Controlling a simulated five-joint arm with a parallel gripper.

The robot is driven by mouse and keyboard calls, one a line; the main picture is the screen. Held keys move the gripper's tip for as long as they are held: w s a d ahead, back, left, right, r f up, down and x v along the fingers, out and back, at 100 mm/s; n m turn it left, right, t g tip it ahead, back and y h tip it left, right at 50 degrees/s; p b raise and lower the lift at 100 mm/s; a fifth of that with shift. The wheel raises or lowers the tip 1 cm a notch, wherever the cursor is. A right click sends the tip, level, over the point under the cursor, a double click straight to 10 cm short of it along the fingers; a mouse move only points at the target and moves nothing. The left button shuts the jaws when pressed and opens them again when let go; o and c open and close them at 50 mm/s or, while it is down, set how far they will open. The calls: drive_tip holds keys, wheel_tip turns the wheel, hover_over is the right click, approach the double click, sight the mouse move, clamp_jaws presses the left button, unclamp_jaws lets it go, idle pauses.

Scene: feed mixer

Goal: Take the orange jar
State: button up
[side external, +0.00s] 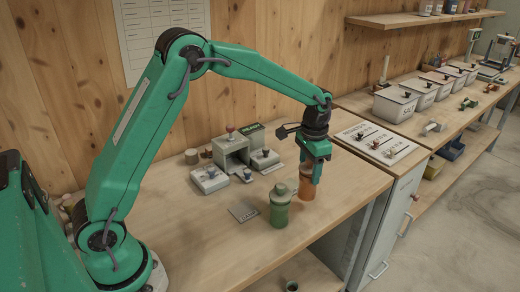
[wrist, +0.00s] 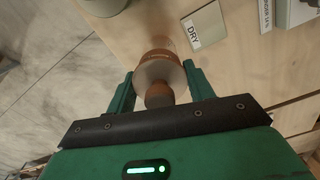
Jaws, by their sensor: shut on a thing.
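The orange jar (side external: 307,187) stands upright at the right part of the wooden bench, near its edge. My gripper (side external: 311,174) comes down on it from above, with the fingers around its upper part. In the wrist view the jar (wrist: 160,75) sits between the two fingers of my gripper (wrist: 160,85), its round top and knob facing the camera. The fingers are shut on it. The jar's base appears at the bench top; whether it is lifted slightly I cannot tell.
A green jar (side external: 279,206) stands just left of the orange jar. A flat card marked DRY (wrist: 204,27) lies on the bench (side external: 200,235). Small grey units with knobs (side external: 231,149) stand behind. A panel with knobs (side external: 376,143) and white lidded bins (side external: 395,103) are to the right.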

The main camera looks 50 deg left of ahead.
drive_tip(key=s+d+r, duration=0.6)
drive_tip(key=d+r, duration=0.1)
drive_tip(key=d, duration=0.2)
drive_tip(key=shift+s+d+r, duration=0.2)
drive_tip(key=shift+s+d, duration=0.1)
drive_tip(key=shift+s, duration=0.05)
drive_tip(key=shift+r, duration=0.1)
